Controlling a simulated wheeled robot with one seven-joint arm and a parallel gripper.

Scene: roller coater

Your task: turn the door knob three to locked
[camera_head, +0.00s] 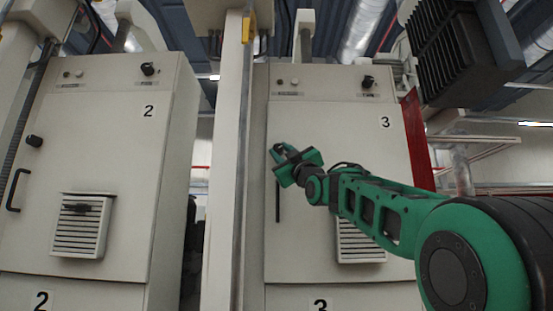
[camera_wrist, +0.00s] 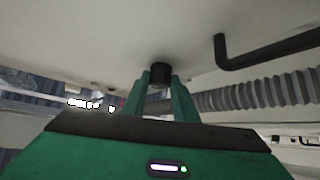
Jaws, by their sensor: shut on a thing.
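Door three (camera_head: 345,125) is the pale cabinet door on the right in the head view, marked with a black "3". My gripper (camera_head: 280,152) is at the upper left part of this door and hides its knob in that view. In the wrist view, the black door knob (camera_wrist: 160,71) sits between the two green fingers of my gripper (camera_wrist: 159,79). The fingers are shut on the knob. I cannot tell which way the knob is turned.
A black bar handle (camera_head: 277,201) is just below my gripper; it also shows in the wrist view (camera_wrist: 265,51). A pale post (camera_head: 226,160) stands left of door three. Cabinet door two (camera_head: 95,150) has a similar black knob (camera_head: 34,141). A red panel (camera_head: 417,140) is at the right.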

